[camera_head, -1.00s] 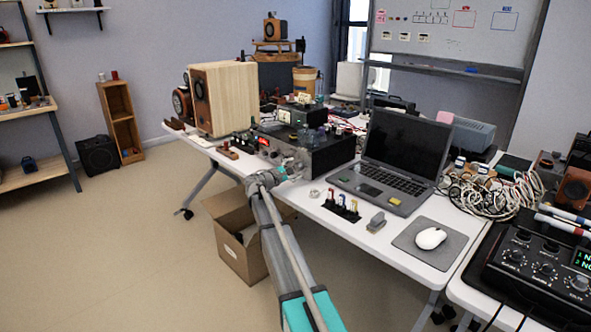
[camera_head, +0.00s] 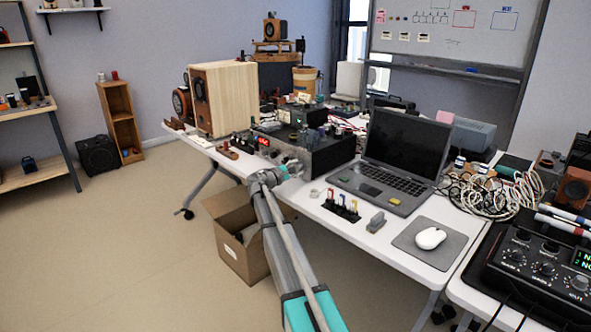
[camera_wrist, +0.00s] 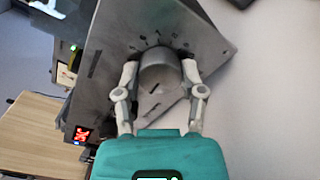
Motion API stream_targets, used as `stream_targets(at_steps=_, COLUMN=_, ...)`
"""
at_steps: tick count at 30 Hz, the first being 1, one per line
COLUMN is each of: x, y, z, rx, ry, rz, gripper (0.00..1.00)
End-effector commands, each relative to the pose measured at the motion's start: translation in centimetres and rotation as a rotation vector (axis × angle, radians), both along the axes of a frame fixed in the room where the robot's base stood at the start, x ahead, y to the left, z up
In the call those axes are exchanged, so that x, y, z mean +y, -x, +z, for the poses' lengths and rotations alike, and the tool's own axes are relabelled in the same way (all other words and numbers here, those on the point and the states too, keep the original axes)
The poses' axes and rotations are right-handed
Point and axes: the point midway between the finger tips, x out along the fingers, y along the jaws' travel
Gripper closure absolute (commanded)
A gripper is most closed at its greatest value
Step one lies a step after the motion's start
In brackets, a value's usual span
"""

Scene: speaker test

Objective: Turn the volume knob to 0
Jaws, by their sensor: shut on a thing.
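The volume knob (camera_wrist: 158,82) is a round grey knob on the grey front panel (camera_wrist: 108,72) of an amplifier, seen in the wrist view. A dark mark shows on its face, and several printed marks stand around it on the panel. My gripper (camera_wrist: 160,84) has one finger on each side of the knob and is shut on it. A small red lit display (camera_wrist: 81,134) sits on the same panel, too blurred to read. In the head view the dark amplifier (camera_head: 325,158) stands on the white table, and my gripper (camera_head: 287,171) reaches its front; the knob is hidden there.
A laptop (camera_head: 400,155) stands right of the amplifier, with a mouse (camera_head: 430,238) on a grey pad nearer the front. A wooden speaker (camera_head: 228,98) stands to the left. An open cardboard box (camera_head: 238,250) is on the floor below the table edge.

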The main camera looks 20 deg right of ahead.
Motion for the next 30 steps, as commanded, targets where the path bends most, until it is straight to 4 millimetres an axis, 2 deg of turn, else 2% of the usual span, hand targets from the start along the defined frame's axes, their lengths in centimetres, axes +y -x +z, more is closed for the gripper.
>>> stream_targets(at_steps=14, x=-0.10, y=0.07, z=-0.09, rx=0.107, ry=0.035, rz=0.001, gripper=0.95)
stream_targets(at_steps=30, x=-0.12, y=0.08, z=-0.08, rx=0.486, ry=0.171, rz=0.001, gripper=0.95)
